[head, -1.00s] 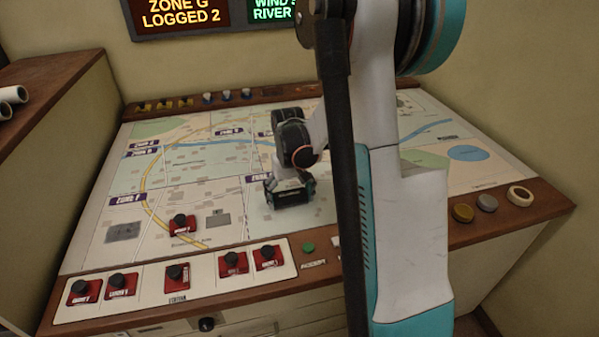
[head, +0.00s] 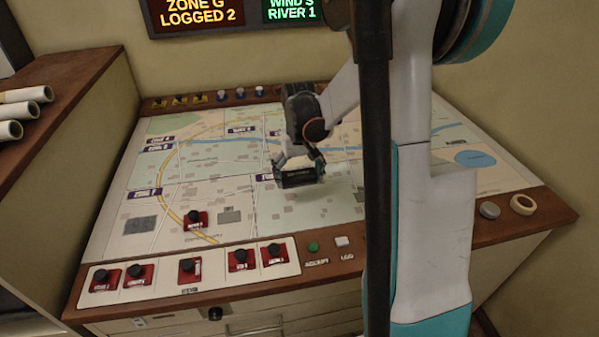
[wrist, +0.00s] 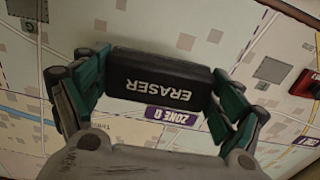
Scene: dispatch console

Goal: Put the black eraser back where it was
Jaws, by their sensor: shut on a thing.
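The black eraser (wrist: 158,80), with ERASER printed in white on its side, is held between the two green fingers of my gripper (wrist: 155,88) in the wrist view. In the head view my gripper (head: 299,174) is over the middle of the map table (head: 120,215), with the dark eraser (head: 299,178) between its fingers. I cannot tell whether the eraser touches the map or hangs just above it. A ZONE G label (wrist: 172,116) shows on the map beside the eraser in the wrist view.
One red block with a black knob (head: 194,221) stands on the map; several more stand on the white strip (head: 212,268) along the front. Green (head: 313,247) and white buttons, a grey disc (head: 489,210) and a tape roll (head: 523,204) line the front ledge. White rolls (head: 25,112) lie on the left shelf.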

